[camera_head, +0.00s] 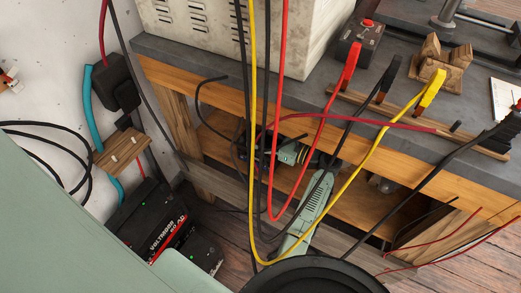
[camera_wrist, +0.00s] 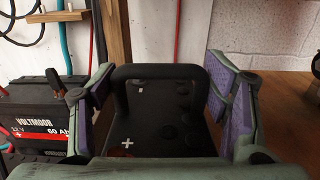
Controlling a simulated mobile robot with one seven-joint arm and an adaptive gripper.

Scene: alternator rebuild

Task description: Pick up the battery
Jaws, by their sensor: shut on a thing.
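In the wrist view, my gripper (camera_wrist: 160,78) is shut around a black battery (camera_wrist: 158,128) with a raised black carrying handle (camera_wrist: 160,72). The purple-padded fingers stand at its left and right sides. Its top shows a white plus mark and round caps. Whether it touches the floor cannot be told. A second black battery, labelled VOLTMOOR (camera_wrist: 38,125), stands just left of my left finger. In the head view, the VOLTMOOR battery (camera_head: 150,222) is at lower left, with a smaller dark block (camera_head: 204,252) beside it, partly hidden by a pale green part.
A wooden workbench (camera_head: 160,75) with a grey top runs across the head view. Red, yellow and black cables (camera_head: 255,130) hang in front of it. A small wooden shelf (camera_head: 120,148) is fixed on the white wall. Wooden floor (camera_head: 235,225) shows below.

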